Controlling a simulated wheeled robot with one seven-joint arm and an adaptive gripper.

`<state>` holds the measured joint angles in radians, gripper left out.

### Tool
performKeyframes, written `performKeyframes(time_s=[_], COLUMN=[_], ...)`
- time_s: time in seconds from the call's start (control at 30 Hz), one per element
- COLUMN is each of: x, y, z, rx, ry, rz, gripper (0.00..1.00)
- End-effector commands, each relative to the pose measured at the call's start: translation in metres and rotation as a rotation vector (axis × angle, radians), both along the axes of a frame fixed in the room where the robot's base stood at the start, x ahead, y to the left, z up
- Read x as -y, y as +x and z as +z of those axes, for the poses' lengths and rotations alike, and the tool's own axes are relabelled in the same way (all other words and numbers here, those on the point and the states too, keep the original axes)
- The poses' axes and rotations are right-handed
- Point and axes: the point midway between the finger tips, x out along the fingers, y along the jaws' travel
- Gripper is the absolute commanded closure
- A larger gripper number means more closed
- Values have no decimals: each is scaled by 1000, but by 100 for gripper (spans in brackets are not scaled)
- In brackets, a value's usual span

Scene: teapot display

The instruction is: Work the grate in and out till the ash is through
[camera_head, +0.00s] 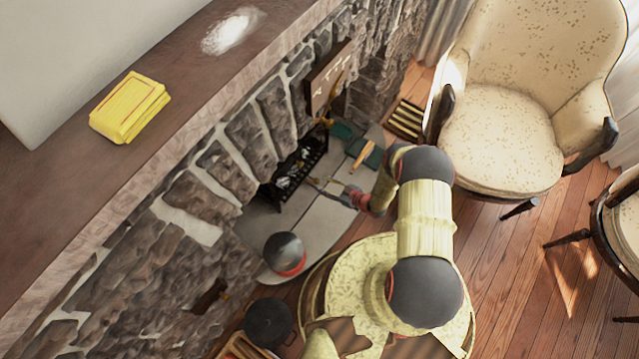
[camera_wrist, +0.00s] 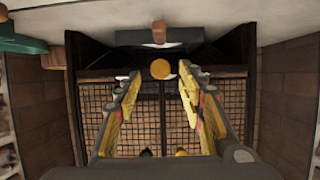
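The black grate (camera_head: 297,165) sits in the stone fireplace opening at the middle of the head view, with pale bits showing in it. The wrist view shows a dark frame with wire mesh (camera_wrist: 180,130), and a round brass-coloured knob (camera_wrist: 160,69) at its top bar. My gripper (camera_wrist: 160,78) is open, its yellow-padded fingers on either side of the knob with a gap to each side. In the head view my gripper (camera_head: 325,186) is small, just in front of the grate. Whether ash lies under the grate is hidden.
A green-and-wood brush-like thing (camera_head: 362,152) lies to the right. A yellow cloth (camera_head: 130,106) lies on the mantel.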

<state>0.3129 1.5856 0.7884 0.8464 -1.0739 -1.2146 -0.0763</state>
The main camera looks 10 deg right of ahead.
Motion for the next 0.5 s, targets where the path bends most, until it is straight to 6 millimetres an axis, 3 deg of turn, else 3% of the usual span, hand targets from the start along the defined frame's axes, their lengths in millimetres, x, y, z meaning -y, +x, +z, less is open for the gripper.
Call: performKeyframes(time_s=[0.2,0.5], x=[-18,-23], y=[17,22], z=[-12,-13], rx=[-1,-1], ry=[1,1], rz=[2,1], gripper=[60,60])
